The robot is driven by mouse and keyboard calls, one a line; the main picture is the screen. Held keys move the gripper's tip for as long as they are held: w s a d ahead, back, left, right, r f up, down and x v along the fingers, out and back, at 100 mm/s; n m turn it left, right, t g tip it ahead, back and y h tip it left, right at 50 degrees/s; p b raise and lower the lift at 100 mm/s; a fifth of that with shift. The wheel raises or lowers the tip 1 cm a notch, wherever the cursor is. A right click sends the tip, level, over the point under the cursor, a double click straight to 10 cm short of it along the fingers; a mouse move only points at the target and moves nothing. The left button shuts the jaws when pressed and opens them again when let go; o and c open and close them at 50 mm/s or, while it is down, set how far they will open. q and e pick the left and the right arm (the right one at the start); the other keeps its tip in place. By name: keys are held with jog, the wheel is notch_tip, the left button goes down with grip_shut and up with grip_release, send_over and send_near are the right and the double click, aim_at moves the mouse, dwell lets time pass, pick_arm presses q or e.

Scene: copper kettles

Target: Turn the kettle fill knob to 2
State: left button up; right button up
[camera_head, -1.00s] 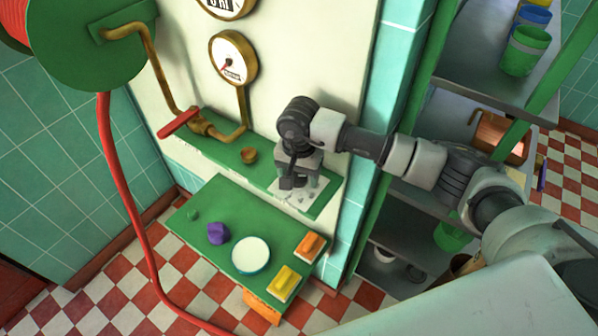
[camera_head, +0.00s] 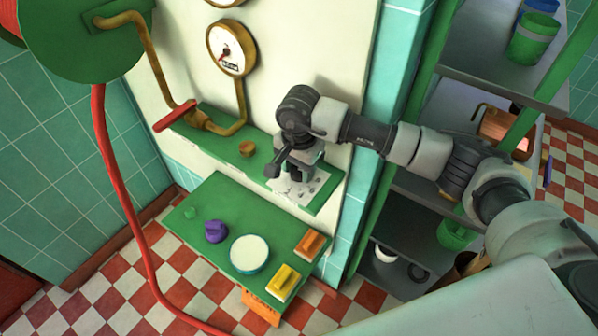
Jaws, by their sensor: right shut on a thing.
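My right gripper (camera_head: 296,176) points down over a pale plate with dark marks (camera_head: 318,187) at the right end of the green ledge (camera_head: 222,146). It is shut on the kettle fill knob, which the fingers and wrist hide. I cannot read the plate's marks or see which one the knob points to. My left gripper is not in view.
Below, a green panel (camera_head: 212,237) carries a purple knob (camera_head: 215,231), a round white-topped piece (camera_head: 249,254), a yellow switch (camera_head: 284,283) and an orange switch (camera_head: 310,243). A gauge (camera_head: 231,48), a red-handled pipe (camera_head: 174,115) and a red hose (camera_head: 122,200) stand left.

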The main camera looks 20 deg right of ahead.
jog(key=m+b, duration=0.4)
jog(key=shift+f+m, duration=0.2)
jog(key=shift+m, duration=0.1)
jog(key=m+b, duration=0.3)
jog(key=m, duration=0.2)
jog(key=shift+m+b, duration=0.3)
jog(key=shift+b, duration=0.1)
jog(key=m+b, duration=0.3)
jog(key=m, duration=0.2)
jog(key=shift+r, duration=0.1)
jog(key=m+b, duration=0.2)
jog(key=m, duration=0.3)
jog(key=shift+r+m, duration=0.15)
jog(key=shift+m, duration=0.25)
jog(key=o, duration=0.9)
jog(key=shift+o, duration=0.2)
